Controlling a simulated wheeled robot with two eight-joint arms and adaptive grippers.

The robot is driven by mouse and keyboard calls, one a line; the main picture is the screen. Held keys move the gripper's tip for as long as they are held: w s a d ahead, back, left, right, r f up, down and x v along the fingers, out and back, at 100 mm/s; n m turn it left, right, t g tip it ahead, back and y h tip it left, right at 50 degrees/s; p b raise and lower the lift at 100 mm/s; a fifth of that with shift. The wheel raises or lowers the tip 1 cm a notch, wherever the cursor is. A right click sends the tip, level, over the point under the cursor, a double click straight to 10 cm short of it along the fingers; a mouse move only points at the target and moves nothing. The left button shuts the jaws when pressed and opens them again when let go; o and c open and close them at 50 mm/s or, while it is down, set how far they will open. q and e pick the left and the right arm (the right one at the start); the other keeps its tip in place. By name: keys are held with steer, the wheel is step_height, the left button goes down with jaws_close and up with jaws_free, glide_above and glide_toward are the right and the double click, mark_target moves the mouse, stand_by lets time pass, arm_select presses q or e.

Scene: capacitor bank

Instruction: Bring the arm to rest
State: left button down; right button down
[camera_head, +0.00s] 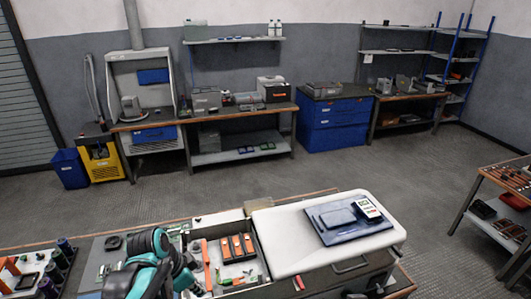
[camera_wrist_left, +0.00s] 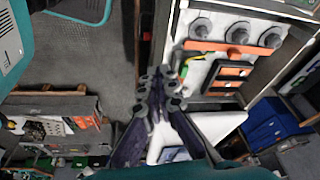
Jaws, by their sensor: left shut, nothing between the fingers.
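My left arm (camera_head: 150,260), teal and black, reaches in from the bottom left of the head view, over the near bench. My left gripper (camera_wrist_left: 158,82) shows in the wrist view with its dark fingers together and nothing between them. It is beside the open capacitor cabinet (camera_wrist_left: 178,35), which holds grey round terminals on an orange bar (camera_wrist_left: 232,47). In the head view the gripper's fingertips are hard to make out against the arm and the cabinet's parts. I cannot tell whether the fingers touch anything. My right gripper is not in view.
In the head view, a white cover (camera_head: 275,238) lies right of the open cabinet, carrying a blue tray (camera_head: 325,225) and a white meter (camera_head: 369,206). Dark spools (camera_head: 48,287) stand at bottom left. Bare floor (camera_head: 250,178) separates the near bench from the rear workbenches.

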arm_select(q)
steer(key=s+f+n+t+y+b, duration=0.2)
steer(key=s+f+n+t+b, duration=0.2)
steer(key=s+f+n+b, duration=0.3)
steer(key=shift+f+n+t+y+b, duration=0.15)
steer(key=shift+n+t+y+b, duration=0.15)
steer(key=shift+n+b, duration=1.4)
steer(key=shift+n+p, duration=0.3)
